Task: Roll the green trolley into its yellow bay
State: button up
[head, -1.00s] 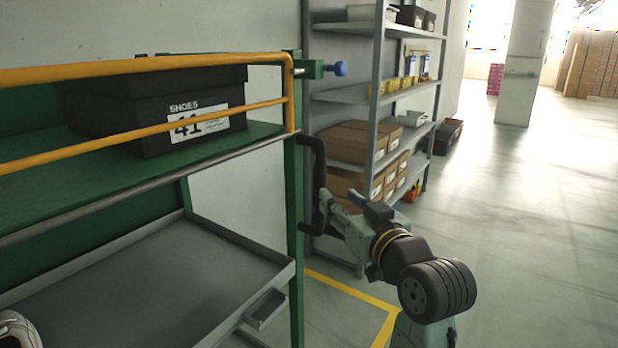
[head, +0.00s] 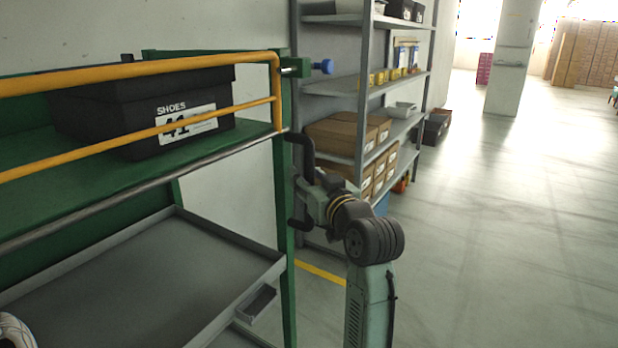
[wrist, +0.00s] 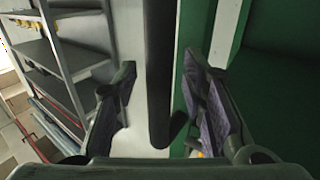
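The green trolley (head: 285,225) has yellow guard rails (head: 276,85) and fills the left of the head view. A black upright handle (head: 306,150) is on its right end post. My gripper (head: 304,194) is at the lower part of this handle. In the wrist view, the black handle bar (wrist: 160,60) stands between the two fingers of my gripper (wrist: 161,100), with gaps on both sides. The gripper is open around the bar. A yellow floor line (head: 322,274) runs beside the trolley; my arm hides part of it.
A black shoe box (head: 135,115) marked 41 sits on the trolley's upper shelf, above a grey tray (head: 240,258). A grey rack (head: 365,90) with brown boxes (head: 345,135) stands behind the handle. The floor (head: 500,240) to the right is clear.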

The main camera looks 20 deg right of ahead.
grip_shut()
dwell(0.7)
